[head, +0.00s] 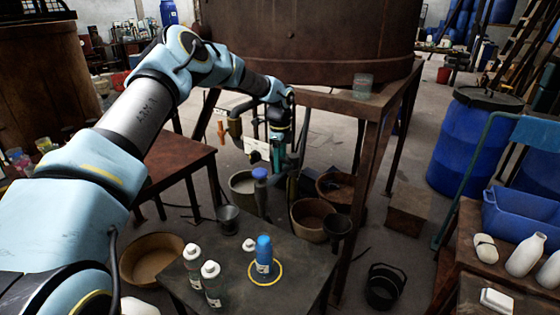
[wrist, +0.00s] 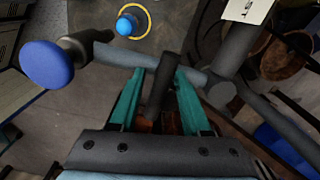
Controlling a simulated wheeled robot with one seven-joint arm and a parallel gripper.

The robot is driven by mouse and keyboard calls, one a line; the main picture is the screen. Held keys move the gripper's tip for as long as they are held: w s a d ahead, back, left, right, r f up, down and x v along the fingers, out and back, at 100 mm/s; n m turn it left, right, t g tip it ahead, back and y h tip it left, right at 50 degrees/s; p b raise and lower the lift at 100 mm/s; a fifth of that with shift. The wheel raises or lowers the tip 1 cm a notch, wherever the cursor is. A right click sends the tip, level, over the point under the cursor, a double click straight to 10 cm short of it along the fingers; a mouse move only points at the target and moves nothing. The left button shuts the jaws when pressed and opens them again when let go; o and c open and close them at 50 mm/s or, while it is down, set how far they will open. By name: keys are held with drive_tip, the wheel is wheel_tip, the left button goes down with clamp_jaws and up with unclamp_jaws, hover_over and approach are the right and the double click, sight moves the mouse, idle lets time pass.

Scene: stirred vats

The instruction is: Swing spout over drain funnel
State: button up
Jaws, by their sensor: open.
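The spout is a grey pipe assembly below the big vat; its horizontal pipe (wrist: 115,56) crosses the wrist view to an upright pipe (wrist: 236,55). A blue round knob (wrist: 47,64) sits at its left end and also shows in the head view (head: 260,174). My gripper (wrist: 159,75) has its teal fingers apart, with a dark bar (wrist: 160,88) between them. I cannot tell whether either finger touches it. Two dark funnel-shaped vessels stand below, one left (head: 228,217) and one right (head: 337,226); which is the drain funnel is unclear.
A dark table (head: 205,285) in front holds a blue bottle (head: 264,253) on a yellow ring and white-capped bottles (head: 211,283). The vat's stand leg (head: 357,190) is close on the right.

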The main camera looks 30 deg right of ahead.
clamp_jaws()
idle(0.3)
idle(1.1)
